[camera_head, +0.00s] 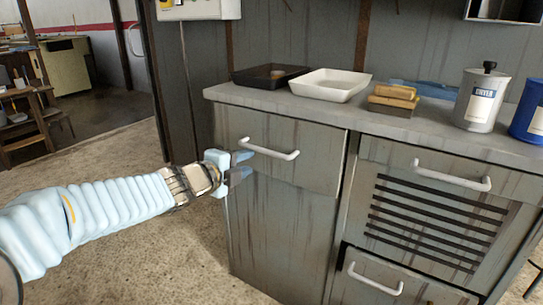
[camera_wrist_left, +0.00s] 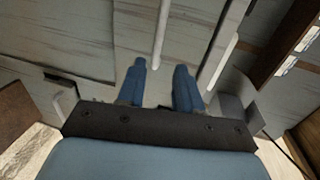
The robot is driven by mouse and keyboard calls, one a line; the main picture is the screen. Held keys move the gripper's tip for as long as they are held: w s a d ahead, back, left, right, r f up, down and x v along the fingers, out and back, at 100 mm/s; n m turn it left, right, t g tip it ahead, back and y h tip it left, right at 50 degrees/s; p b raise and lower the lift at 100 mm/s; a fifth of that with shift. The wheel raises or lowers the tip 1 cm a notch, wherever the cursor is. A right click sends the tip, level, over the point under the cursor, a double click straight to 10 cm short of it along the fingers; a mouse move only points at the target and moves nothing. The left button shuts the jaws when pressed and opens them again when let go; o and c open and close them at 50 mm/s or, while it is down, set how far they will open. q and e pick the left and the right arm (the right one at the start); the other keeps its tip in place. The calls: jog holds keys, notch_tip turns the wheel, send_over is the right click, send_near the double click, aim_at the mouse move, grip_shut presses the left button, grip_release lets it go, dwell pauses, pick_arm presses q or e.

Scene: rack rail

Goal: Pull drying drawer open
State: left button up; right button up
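A worn grey cabinet has a plain upper left drawer (camera_head: 285,150) with a white bar handle (camera_head: 270,149). To its right is a slotted front (camera_head: 440,220) with its own white handle (camera_head: 450,176). Both fronts look closed; no label tells which is the drying drawer. My left gripper (camera_head: 245,165) is open at the left end of the upper left handle. In the left wrist view the white bar (camera_wrist_left: 161,35) lines up with the gap between the two blue fingers (camera_wrist_left: 158,75). Neither finger visibly grips it. My right gripper is out of view.
The worktop (camera_head: 375,119) carries a black tray (camera_head: 270,76), a white tray (camera_head: 330,84), tan blocks (camera_head: 393,97), a white canister (camera_head: 480,98) and a blue can (camera_head: 530,110). A lower drawer (camera_head: 385,285) sits below the slotted front.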

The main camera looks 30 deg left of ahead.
aim_at(271, 154)
pick_arm(q)
jog(key=b+x, duration=0.2)
jog(key=x, duration=1)
jog(key=shift+w+d+f+b, duration=0.1)
jog(key=shift+w+d+b, duration=0.05)
jog(key=shift+w+b, duration=0.2)
jog(key=shift+s, duration=0.1)
jog(key=shift+c, duration=0.3)
grip_shut()
